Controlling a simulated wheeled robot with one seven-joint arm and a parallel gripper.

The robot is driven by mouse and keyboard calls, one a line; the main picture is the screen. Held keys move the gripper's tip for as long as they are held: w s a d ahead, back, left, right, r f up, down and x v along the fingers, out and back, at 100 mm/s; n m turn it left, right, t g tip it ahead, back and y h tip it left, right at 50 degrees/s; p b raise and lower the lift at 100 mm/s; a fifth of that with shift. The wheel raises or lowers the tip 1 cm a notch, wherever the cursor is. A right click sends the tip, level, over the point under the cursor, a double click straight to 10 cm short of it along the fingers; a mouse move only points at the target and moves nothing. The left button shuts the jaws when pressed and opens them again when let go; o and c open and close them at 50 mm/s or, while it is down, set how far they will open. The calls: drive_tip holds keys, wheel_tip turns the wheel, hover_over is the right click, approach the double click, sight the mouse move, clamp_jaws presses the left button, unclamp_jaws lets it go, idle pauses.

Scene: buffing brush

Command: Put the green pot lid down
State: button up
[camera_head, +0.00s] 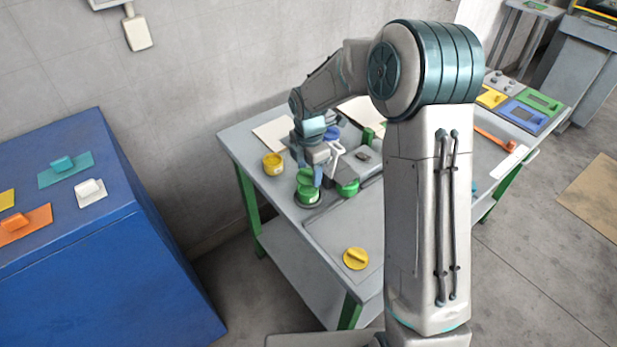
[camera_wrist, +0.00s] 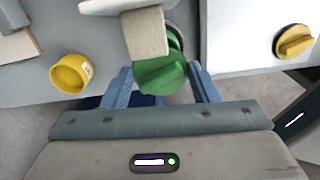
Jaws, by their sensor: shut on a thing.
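My gripper (camera_wrist: 160,70) is shut on the green pot lid (camera_wrist: 161,77), which sits between its two blue-grey fingers in the wrist view. In the head view my gripper (camera_head: 315,168) points down over the left part of the workbench, with the lid (camera_head: 306,177) at its fingers. A green pot (camera_head: 308,196) shows just below the lid; I cannot tell whether the two touch. Another green round thing (camera_head: 347,187) is to the right, partly hidden. In the wrist view a green rim (camera_wrist: 175,38) shows behind the lid, mostly covered by a beige block (camera_wrist: 145,30).
The grey workbench (camera_head: 345,225) has a yellow pot (camera_head: 272,163) at the left and a yellow lid (camera_head: 355,258) near the front. The bench around the yellow lid is clear. A blue cabinet (camera_head: 100,270) with coloured blocks stands at the left. My arm hides the bench's middle.

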sight(309, 181)
wheel_tip(309, 181, down, 4)
drive_tip(key=shift+f+p, duration=0.1)
drive_tip(key=shift+p, duration=0.35)
drive_tip(key=shift+f, duration=0.2)
drive_tip(key=o, duration=1)
drive_tip(key=shift+c, duration=0.2)
